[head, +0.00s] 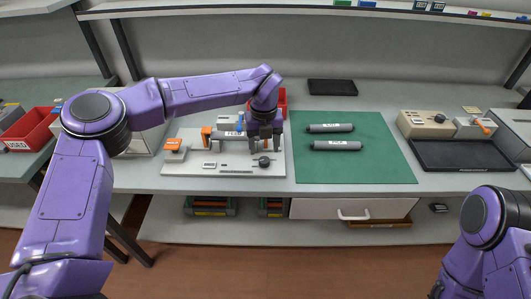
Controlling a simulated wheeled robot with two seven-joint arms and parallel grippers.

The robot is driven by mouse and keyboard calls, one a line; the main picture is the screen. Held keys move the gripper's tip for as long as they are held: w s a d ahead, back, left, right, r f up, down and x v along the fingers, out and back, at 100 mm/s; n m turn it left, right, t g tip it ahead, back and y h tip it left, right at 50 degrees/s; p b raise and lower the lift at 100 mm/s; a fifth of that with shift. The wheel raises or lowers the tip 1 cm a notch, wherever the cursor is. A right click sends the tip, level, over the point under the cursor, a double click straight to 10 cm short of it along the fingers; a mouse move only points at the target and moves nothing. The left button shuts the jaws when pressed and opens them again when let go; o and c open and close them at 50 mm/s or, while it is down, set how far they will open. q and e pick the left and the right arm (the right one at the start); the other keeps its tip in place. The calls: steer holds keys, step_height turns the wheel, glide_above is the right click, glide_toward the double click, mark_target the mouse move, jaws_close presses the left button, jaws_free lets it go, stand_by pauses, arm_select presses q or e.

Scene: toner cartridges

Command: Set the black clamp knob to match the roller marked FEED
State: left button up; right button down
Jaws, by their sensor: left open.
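A white fixture board (190,187) lies on the bench. A grey roller (218,135) with a white label that seems to read FEED lies across the fixture, near orange parts. The black clamp knob (264,161) is at the board's right front. My left gripper (265,147) points down over the right part of the fixture, just behind and above the knob as seen here. Its fingers are open; I cannot tell whether they touch anything. The gripper hides the roller's right end. My right arm shows at the lower right, but its gripper is out of view.
Two dark grey labelled rollers (331,128) (337,146) lie on a green mat (355,171). A red bin (282,101) stands behind my left gripper. A black tray (465,155) and beige device (424,124) are at the right. The mat's front is clear.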

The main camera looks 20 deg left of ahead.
mark_target(264, 159)
arm_select(q)
steer(key=f, duration=0.4)
steer(key=shift+w+a+f+p, duration=0.1)
steer(key=shift+w+f+p, duration=0.2)
steer(key=shift+f+p, duration=0.1)
steer(key=shift+s+f, duration=0.15)
steer(key=shift+f, duration=0.1)
steer(key=shift+c, duration=0.2)
steer(key=c, duration=1)
